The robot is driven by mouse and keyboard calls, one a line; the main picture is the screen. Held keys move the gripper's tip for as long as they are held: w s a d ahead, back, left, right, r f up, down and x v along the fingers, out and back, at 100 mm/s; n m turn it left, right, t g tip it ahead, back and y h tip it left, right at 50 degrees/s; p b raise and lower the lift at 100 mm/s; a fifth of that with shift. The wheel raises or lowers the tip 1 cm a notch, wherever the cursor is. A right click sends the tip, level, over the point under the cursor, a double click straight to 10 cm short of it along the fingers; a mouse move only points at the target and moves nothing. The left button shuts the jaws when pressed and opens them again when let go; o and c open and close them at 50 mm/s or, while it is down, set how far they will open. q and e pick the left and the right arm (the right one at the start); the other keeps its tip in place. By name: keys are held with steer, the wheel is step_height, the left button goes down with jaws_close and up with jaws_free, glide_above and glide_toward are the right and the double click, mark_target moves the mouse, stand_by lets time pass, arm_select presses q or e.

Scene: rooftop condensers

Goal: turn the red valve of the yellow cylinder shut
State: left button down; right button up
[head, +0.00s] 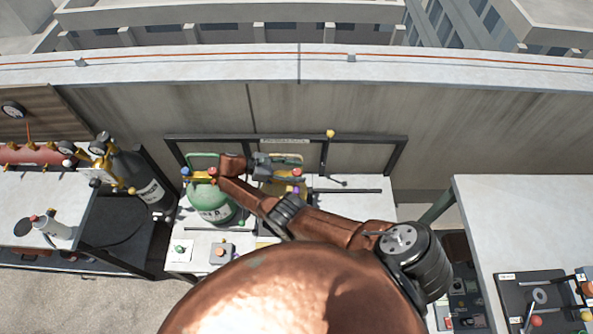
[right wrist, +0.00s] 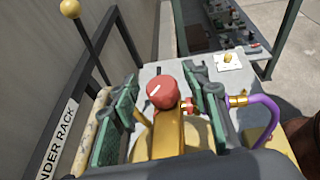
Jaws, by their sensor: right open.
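The yellow cylinder (head: 269,188) stands in the rack on the middle bench, partly hidden under my right arm. Its red valve (head: 297,173) shows as a small red spot at its top. In the right wrist view the red valve (right wrist: 163,95) is a round knob with a white mark, above a brass valve body (right wrist: 168,134). My right gripper (head: 290,163) is open above the cylinder. In the right wrist view its green-padded fingers (right wrist: 162,105) are on either side of the knob, with visible gaps. My left gripper is out of view.
A green cylinder (head: 212,203) stands left of the yellow one. A purple hose (right wrist: 268,106) curves on the right in the wrist view. The dark rack frame (head: 360,139) and a yellow-balled rod (head: 330,134) stand behind. A dark cylinder (head: 142,180) stands farther left.

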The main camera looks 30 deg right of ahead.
mark_target(297, 171)
steer(key=shift+r, duration=0.1)
steer(key=shift+a+r, duration=0.2)
steer(key=shift+r, duration=0.2)
steer(key=shift+s+d+r, duration=0.1)
steer(key=shift+d+r, duration=0.05)
steer(key=shift+r, duration=0.5)
step_height(297, 171, up, 8)
steer(key=shift+f, duration=0.15)
